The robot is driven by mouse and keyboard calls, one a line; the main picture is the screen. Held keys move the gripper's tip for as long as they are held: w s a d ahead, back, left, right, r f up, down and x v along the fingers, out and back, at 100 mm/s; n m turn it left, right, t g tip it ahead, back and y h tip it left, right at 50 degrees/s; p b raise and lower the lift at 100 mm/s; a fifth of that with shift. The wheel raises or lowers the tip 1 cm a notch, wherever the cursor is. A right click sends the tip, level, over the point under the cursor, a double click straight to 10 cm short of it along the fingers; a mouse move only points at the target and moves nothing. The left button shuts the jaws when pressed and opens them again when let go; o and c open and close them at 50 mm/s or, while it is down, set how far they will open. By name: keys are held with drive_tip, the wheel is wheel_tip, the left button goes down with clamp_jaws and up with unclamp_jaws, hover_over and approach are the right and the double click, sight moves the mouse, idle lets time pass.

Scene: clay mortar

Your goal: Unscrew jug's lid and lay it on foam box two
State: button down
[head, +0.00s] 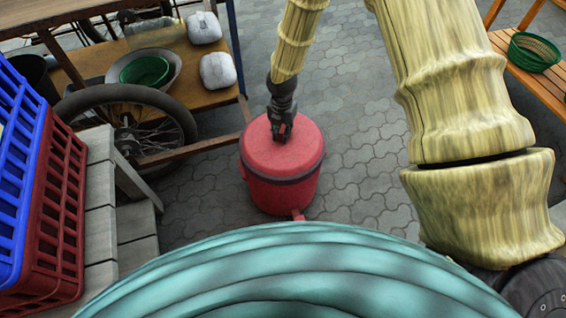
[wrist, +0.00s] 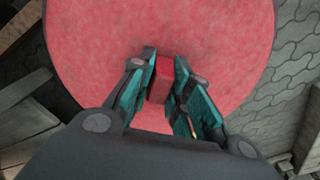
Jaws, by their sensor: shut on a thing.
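The red jug (head: 280,190) stands upright on the paving in the head view. Its broad round red lid (head: 262,153) is on top and also fills much of the wrist view (wrist: 90,60). My gripper (head: 281,130) points down at the middle of the lid. In the wrist view my gripper (wrist: 163,72) is shut on the lid's small red knob (wrist: 160,82), with one finger on each side. Two white foam boxes, one farther back (head: 204,27) and one nearer (head: 217,71), sit on the wooden cart; I cannot tell which is box two.
The wooden cart (head: 190,97) also holds a bowl with a green basket (head: 145,71) and a clear container (head: 155,33). Its wheel (head: 127,128) is left of the jug. Blue and red crates (head: 52,215) stand far left. An orange bench (head: 545,86) is at right. Paving behind the jug is clear.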

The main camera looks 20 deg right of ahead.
drive_tip(key=shift+r+n+p, duration=0.2)
drive_tip(key=shift+n+p, duration=0.7)
drive_tip(key=shift+p, duration=0.05)
drive_tip(key=shift+w+r+n+p, duration=0.2)
drive_tip(key=shift+n+p, duration=0.3)
drive_tip(key=shift+p, duration=0.2)
drive_tip(key=shift+n+p, duration=0.65)
drive_tip(key=shift+n, duration=0.05)
drive_tip(key=shift+r+n+p, duration=0.1)
drive_tip(key=shift+n+p, duration=0.6)
drive_tip(key=shift+p, duration=0.3)
drive_tip(key=shift+n+p, duration=0.3)
drive_tip(key=shift+n, duration=0.1)
drive_tip(key=shift+p, duration=0.4)
drive_tip(key=shift+n+p, duration=0.95)
drive_tip(key=shift+n, duration=0.25)
drive_tip(key=shift+r+n+p, duration=0.15)
drive_tip(key=shift+n+p, duration=0.15)
drive_tip(key=shift+p, duration=0.2)
